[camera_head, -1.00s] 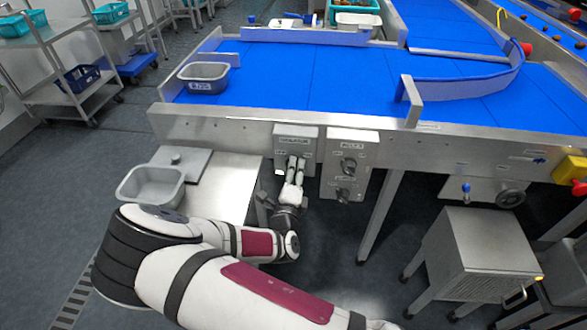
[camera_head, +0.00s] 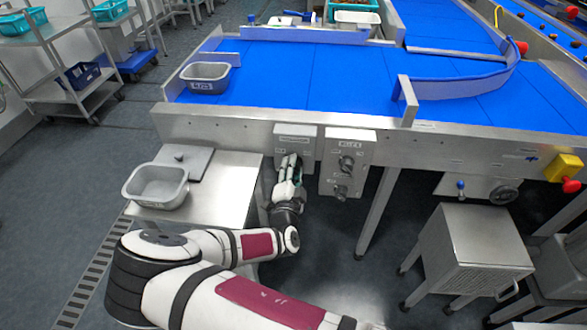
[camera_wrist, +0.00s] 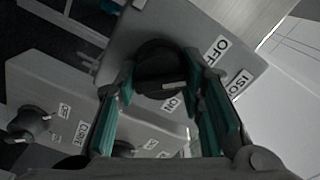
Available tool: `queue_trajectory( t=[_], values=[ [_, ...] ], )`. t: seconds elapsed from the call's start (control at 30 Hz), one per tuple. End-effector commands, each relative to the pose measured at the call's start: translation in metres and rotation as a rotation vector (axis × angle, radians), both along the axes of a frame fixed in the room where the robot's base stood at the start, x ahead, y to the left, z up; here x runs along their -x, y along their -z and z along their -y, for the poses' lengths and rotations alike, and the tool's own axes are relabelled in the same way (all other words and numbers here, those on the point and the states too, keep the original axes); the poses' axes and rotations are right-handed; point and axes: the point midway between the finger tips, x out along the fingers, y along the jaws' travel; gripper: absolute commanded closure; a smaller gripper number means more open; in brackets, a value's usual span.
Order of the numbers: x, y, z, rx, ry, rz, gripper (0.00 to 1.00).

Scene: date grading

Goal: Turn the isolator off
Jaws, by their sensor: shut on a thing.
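The isolator is a grey box (camera_head: 295,138) on the front rail of the blue conveyor, left of a second box. In the wrist view its dark round knob (camera_wrist: 160,62) sits between the teal finger pads, with OFF and ON labels beside it. My gripper (camera_head: 289,162) reaches up to the isolator from below and is shut on the knob; it also shows in the wrist view (camera_wrist: 162,88). The fingers are rolled relative to the box. A pale mark shows on the knob near the ON label, but its exact setting is hard to tell. In the head view the gripper hides the knob.
The second switch box (camera_head: 347,160) with two dark knobs stands close to the right. A steel side table with a grey tub (camera_head: 157,186) is at left. Another grey tub (camera_head: 206,78) sits on the blue belt (camera_head: 300,80). A metal cabinet (camera_head: 470,250) stands at lower right.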

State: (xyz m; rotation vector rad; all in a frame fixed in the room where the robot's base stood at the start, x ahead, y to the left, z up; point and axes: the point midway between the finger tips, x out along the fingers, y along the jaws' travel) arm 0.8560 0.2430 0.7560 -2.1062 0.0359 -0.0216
Motion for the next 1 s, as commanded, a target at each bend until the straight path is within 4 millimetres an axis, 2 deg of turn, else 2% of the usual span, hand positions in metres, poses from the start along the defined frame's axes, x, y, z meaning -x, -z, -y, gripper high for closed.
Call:
queue_trajectory(
  t=[0.23, 0.7, 0.73, 0.8, 1.0],
  values=[
    [-0.0003, 0.0003, -0.0013, 0.06, -0.002, -0.003, 0.92],
    [-0.0004, 0.0004, -0.0013, 0.071, -0.003, -0.003, 0.92],
    [-0.0004, 0.0004, -0.0013, 0.071, -0.003, -0.003, 0.57],
    [-0.0003, 0.0003, -0.0011, 0.07, -0.002, -0.003, 0.44],
    [-0.0002, 0.0002, -0.0006, 0.069, -0.001, -0.003, 0.44]
  ],
)
